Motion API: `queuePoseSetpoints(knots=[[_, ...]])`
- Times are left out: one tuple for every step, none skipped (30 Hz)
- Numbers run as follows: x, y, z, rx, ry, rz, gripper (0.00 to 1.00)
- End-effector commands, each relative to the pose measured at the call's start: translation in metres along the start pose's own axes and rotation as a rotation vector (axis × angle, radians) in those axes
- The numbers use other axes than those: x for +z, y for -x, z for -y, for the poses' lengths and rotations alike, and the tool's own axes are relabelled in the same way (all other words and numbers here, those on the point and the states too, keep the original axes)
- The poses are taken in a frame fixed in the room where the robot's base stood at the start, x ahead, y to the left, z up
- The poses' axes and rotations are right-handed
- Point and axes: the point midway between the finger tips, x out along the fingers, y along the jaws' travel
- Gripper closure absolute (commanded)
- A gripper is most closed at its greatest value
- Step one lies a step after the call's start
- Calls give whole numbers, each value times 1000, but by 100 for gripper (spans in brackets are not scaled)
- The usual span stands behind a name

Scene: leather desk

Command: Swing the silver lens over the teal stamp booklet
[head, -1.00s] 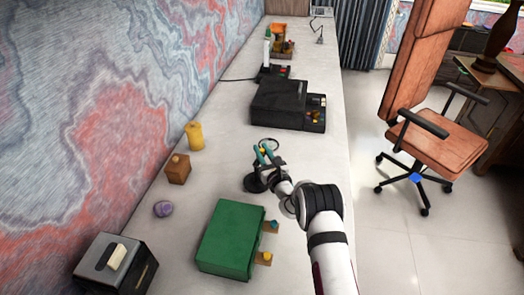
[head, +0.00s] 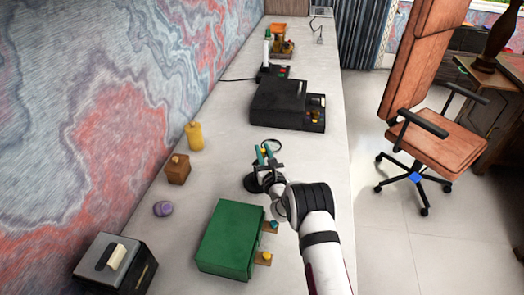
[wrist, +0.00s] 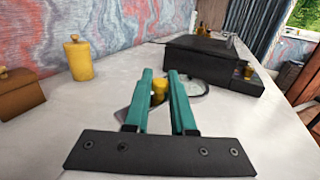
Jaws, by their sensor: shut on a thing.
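My gripper (head: 264,157), with teal fingers, is above the desk in the middle of the head view. In the wrist view its fingers (wrist: 160,98) are closed around a small yellow knob (wrist: 159,87). A round lens with a dark-looking rim (wrist: 197,87) lies just beyond the right finger; the rim also shows past the fingertips in the head view (head: 271,146). I cannot make out the teal stamp booklet in either view.
A black box (head: 283,105) stands beyond the gripper. A green box (head: 229,238) with open drawers is nearer. A yellow canister (head: 194,136), a wooden box (head: 178,169) and a purple object (head: 163,208) line the left side. Bare desk lies between them and the gripper.

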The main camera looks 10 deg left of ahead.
Motion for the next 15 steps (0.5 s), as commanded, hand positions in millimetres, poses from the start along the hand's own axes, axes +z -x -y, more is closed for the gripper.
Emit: queuePoseSetpoints(knots=[[0,0,0,-7,1,-1,100],[0,0,0,-10,1,-1,100],[0,0,0,-10,1,-1,100],[0,0,0,-10,2,-1,100],[0,0,0,-10,2,-1,100],[0,0,0,-9,2,-1,100],[0,0,0,-9,1,-1,100],[0,0,0,-9,1,-1,100],[0,0,0,-9,1,-1,70],[0,0,0,-9,1,-1,64],[0,0,0,-9,1,-1,59],[0,0,0,-9,1,0,52],[0,0,1,-9,1,0,46],[0,0,0,-9,1,0,46],[0,0,1,-9,1,0,46]])
